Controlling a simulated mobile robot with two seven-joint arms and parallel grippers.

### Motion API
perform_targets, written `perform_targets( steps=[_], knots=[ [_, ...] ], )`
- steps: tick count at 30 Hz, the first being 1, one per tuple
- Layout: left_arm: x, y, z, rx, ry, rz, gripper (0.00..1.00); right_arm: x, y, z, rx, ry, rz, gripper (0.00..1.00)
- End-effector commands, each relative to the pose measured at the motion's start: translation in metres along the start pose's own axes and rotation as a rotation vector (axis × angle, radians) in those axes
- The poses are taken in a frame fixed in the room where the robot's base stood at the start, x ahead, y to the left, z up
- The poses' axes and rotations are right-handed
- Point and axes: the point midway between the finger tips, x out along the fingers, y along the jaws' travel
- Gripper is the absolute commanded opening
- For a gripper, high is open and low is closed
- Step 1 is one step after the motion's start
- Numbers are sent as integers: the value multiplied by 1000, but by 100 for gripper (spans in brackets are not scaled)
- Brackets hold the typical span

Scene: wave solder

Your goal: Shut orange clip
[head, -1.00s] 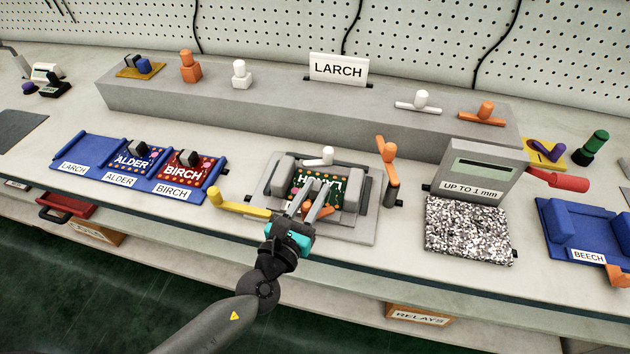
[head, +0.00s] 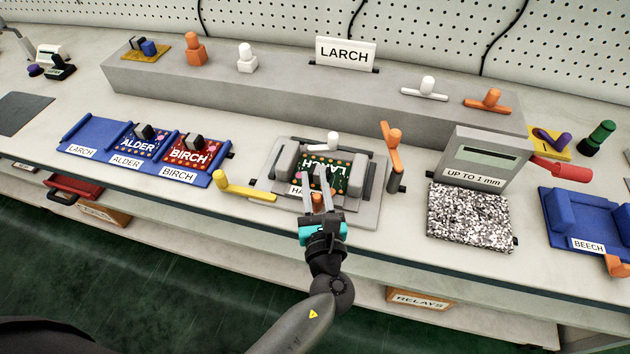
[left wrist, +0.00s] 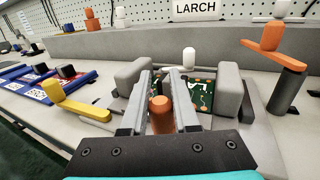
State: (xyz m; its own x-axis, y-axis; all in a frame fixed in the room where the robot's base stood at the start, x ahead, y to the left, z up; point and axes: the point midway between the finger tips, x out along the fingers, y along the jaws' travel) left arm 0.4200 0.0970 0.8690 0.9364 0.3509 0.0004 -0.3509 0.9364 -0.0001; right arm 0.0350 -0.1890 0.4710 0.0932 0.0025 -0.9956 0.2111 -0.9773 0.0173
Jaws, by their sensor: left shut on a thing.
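The fixture (head: 262,187) holds a green LARCH board (head: 336,180) between grey blocks. At its front edge, the orange clip's knob (left wrist: 160,113) stands upright between the fingers of my left gripper (left wrist: 160,82). The clip (head: 318,204) is mostly hidden by the fingers in the head view, so I cannot tell whether its bar lies over the board. My left gripper (head: 316,180) is shut on the knob. A white clip (head: 333,143) sits at the fixture's back edge. My right gripper is out of view.
A yellow lever (head: 240,190) sticks out left of the fixture, and an orange lever (head: 391,146) stands on a grey post at its right. A grey gauge box (head: 484,160) is farther right. Blue racks with boards (head: 78,141) are at left.

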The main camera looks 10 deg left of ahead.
Motion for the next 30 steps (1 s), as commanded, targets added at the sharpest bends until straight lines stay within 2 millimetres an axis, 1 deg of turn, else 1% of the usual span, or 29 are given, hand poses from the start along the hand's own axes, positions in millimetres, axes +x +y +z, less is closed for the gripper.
perform_targets(
  steps=[11, 12, 19, 30],
  knots=[
    [0, 0, 0, 0, 0, 3, 0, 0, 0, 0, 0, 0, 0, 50],
    [0, 0, 0, 0, 0, 3, 33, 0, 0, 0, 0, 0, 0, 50],
    [0, 0, 0, 0, 0, 2, 59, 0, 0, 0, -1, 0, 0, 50],
    [2, 2, 0, 1, 0, 1, 59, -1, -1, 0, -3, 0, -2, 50]
  ],
)
